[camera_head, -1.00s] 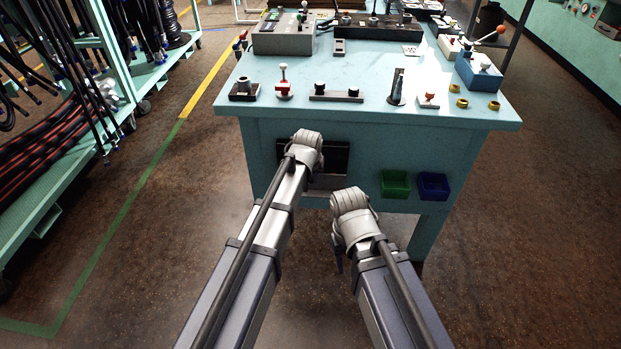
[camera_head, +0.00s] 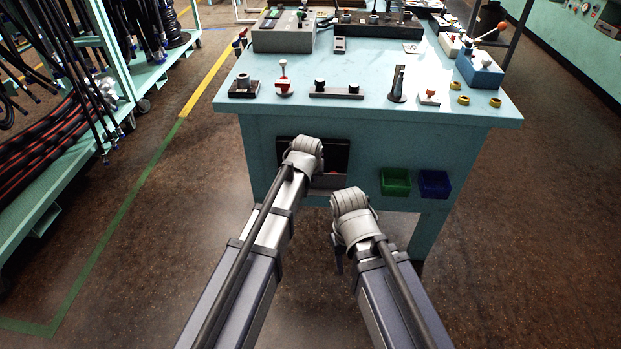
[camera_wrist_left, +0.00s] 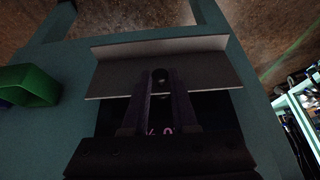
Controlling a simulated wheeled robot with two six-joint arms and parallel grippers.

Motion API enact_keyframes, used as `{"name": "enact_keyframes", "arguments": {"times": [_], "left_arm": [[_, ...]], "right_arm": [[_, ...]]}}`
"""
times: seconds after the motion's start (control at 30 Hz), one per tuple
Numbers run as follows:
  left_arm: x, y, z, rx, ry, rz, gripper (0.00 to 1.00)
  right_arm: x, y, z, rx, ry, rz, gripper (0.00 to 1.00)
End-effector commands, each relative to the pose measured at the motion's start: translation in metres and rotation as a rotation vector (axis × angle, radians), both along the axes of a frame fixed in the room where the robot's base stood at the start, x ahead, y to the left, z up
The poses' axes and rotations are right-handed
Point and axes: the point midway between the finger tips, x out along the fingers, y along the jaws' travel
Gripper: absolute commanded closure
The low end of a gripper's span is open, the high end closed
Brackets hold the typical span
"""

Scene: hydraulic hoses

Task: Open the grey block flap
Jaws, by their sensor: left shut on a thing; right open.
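The grey block flap (camera_head: 328,182) is on the front of the teal bench, below a dark opening. It also shows in the left wrist view as a tilted grey plate (camera_wrist_left: 113,80), standing out from the opening. My left gripper (camera_wrist_left: 160,78) is shut at the middle of the flap; its fingertips cover most of what they hold. In the head view my left wrist hides those fingers. My right gripper (camera_head: 338,262) is low in front of the bench, clear of the flap and mostly hidden by my own wrist. It is open.
A green bin (camera_head: 396,183) and a blue bin (camera_head: 434,185) hang on the bench front, right of the opening. The bench top (camera_head: 300,108) carries several levers and control boxes. A hose rack (camera_head: 130,80) stands at the left. The floor beside the bench is clear.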

Motion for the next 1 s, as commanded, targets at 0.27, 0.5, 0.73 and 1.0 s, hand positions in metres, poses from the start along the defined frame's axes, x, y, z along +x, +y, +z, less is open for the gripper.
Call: {"name": "enact_keyframes", "arguments": {"times": [0.27,0.5,0.73,1.0], "left_arm": [[-0.024,0.001,-0.019,0.0,-0.202,-0.001,1.0],[-0.034,0.001,-0.03,0.0,-0.367,-0.001,1.0],[-0.04,0.0,-0.035,0.0,-0.475,0.0,1.0],[-0.041,0.0,-0.034,-0.001,-0.531,0.001,1.0]], "right_arm": [[0.0,0.0,-0.044,0.0,0.0,0.0,0.5],[0.0,0.0,-0.079,-0.002,-0.001,0.0,0.5],[0.001,-0.001,-0.102,-0.007,-0.002,0.002,0.5],[0.001,-0.002,-0.112,-0.008,-0.004,0.004,0.5]]}}
